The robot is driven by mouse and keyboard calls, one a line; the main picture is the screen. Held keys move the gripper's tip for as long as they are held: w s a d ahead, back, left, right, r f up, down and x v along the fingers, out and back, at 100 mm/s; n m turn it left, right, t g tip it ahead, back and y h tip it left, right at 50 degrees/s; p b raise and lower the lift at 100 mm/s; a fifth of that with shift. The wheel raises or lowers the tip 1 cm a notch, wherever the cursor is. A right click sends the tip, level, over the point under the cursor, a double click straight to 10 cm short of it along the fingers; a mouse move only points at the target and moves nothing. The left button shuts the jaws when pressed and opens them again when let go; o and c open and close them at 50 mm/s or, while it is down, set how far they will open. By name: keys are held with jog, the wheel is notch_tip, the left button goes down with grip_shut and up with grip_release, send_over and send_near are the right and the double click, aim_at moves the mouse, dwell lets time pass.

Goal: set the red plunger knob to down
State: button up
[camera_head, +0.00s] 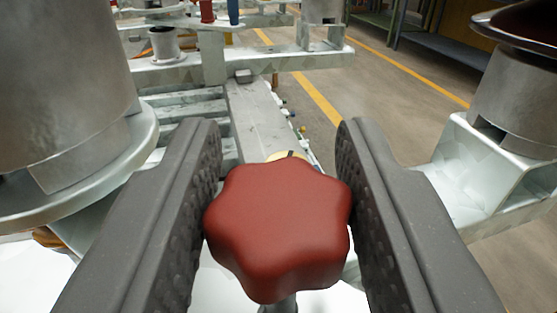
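The red plunger knob (279,228) is a lobed, star-shaped red knob in the lower middle of the view. It sits on a stem that shows just below it, and a small pale yellow part shows behind its top edge. My gripper (279,142) has its two dark grey, dimpled fingers on either side of the knob. Both finger pads appear to touch the knob's outer lobes, with no clear gap on the left or right. The fingertips reach past the knob. Most of the stem and the knob's mount are hidden.
A pale metal frame beam (258,122) runs away behind the knob. A large grey insulator-like cylinder (62,85) stands close on the left, and another metal post (515,100) on the right. A crossbeam (180,70) lies farther back. Open floor (390,100) with yellow lines shows beyond.

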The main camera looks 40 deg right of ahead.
grip_shut()
jog(key=shift+f, duration=1.3)
jog(key=o, duration=0.5)
grip_release()
jog(key=shift+f, duration=0.1)
jog(key=shift+o, duration=0.2)
jog(key=shift+s+a, duration=0.3)
jog(key=shift+a, duration=0.05)
jog(key=v, duration=1.3)
